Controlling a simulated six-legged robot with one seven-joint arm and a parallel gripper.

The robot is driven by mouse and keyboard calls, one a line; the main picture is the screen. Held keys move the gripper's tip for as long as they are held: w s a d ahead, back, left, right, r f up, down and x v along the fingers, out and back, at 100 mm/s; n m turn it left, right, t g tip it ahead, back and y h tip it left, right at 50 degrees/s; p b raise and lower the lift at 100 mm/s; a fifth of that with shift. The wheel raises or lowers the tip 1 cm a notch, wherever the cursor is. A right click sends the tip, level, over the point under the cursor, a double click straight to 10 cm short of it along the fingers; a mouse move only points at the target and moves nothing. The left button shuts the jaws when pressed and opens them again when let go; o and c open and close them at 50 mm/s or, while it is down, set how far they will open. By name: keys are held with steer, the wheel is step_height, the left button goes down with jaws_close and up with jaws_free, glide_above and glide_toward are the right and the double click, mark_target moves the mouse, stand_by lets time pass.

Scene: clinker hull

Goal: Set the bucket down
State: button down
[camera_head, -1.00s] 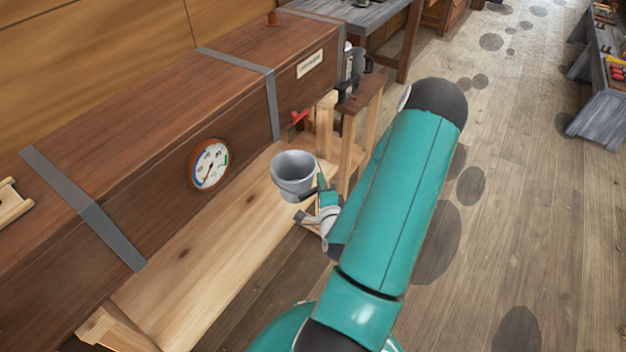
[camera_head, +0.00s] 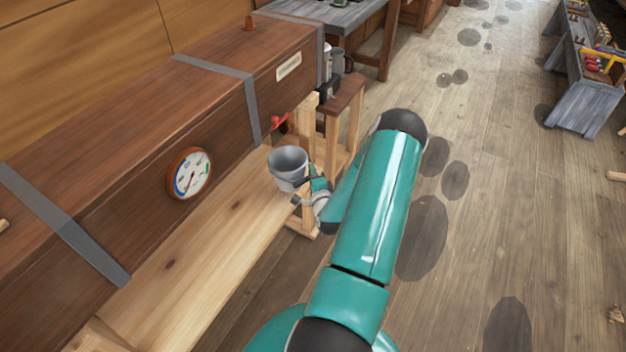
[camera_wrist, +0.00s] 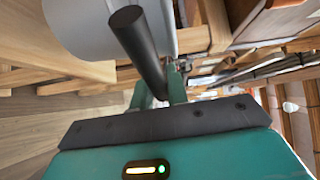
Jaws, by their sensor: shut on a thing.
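A grey bucket (camera_head: 287,167) hangs upright at the end of my arm, in front of the long wooden box and over the right end of the pale wooden shelf in the head view. Whether its bottom touches the shelf cannot be told. My gripper (camera_head: 312,184) is at the bucket's right side, shut on its dark handle. In the wrist view the bucket's pale grey wall (camera_wrist: 85,28) fills the upper left, and the dark handle bar (camera_wrist: 138,45) runs down to between my gripper's fingers (camera_wrist: 160,92). The bucket's inside looks empty.
The long brown box (camera_head: 130,150) carries a round gauge (camera_head: 189,173) and grey straps. The pale shelf (camera_head: 200,250) below it has clear room to the left. A red tap (camera_head: 281,121) sits above the bucket. Dark stains mark the floor.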

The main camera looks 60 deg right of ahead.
steer(key=f, duration=0.4)
steer(key=shift+w+d, duration=0.15)
steer(key=shift+d, duration=0.2)
steer(key=c, duration=1.4)
jaws_free()
steer(key=v, duration=1.2)
steer(key=shift+d, duration=0.1)
